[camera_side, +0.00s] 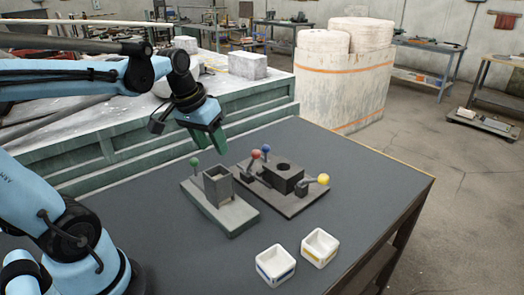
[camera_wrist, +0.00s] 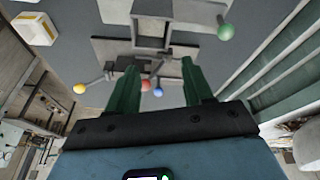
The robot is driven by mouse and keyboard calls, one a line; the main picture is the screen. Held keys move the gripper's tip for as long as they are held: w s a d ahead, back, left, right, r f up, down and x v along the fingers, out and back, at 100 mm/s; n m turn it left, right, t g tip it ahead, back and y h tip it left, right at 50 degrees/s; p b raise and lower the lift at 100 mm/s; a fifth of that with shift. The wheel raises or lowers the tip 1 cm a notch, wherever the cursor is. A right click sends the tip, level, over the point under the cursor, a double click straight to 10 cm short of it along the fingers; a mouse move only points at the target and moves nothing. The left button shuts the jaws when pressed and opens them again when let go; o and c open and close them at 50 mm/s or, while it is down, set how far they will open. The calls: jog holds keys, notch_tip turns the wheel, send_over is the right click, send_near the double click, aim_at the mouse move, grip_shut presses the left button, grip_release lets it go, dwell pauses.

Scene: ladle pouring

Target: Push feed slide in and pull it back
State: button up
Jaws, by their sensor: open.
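A grey hopper (camera_side: 218,185) stands on a flat base plate (camera_side: 240,215) on the table. A green-knobbed handle (camera_side: 195,163) rises at its back left; I take this to be the feed slide's handle. In the wrist view the green knob (camera_wrist: 225,32) is at the upper right, beside the hopper (camera_wrist: 150,10). How far in the slide sits cannot be told. My gripper (camera_side: 212,143) is above and behind the hopper, apart from the knob. In the wrist view its two green fingers (camera_wrist: 160,65) are spread with nothing held between them.
A second fixture has a dark block with a round hole (camera_side: 284,178) and red (camera_side: 256,154), blue (camera_side: 266,148) and yellow (camera_side: 323,179) knobs. Two white bins, blue-striped (camera_side: 275,266) and yellow-striped (camera_side: 320,248), stand at the front. The table's right side is clear.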

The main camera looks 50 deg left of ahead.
aim_at(194, 163)
jog(key=s+a+n+g+h, duration=0.2)
jog(key=a+n, duration=0.1)
jog(key=a, duration=0.9)
jog(key=f, duration=0.3)
jog(key=w+d+f, duration=0.1)
jog(key=f, duration=0.3)
jog(key=d+f, duration=0.1)
jog(key=f, duration=0.3)
jog(key=shift+w, duration=0.4)
grip_shut()
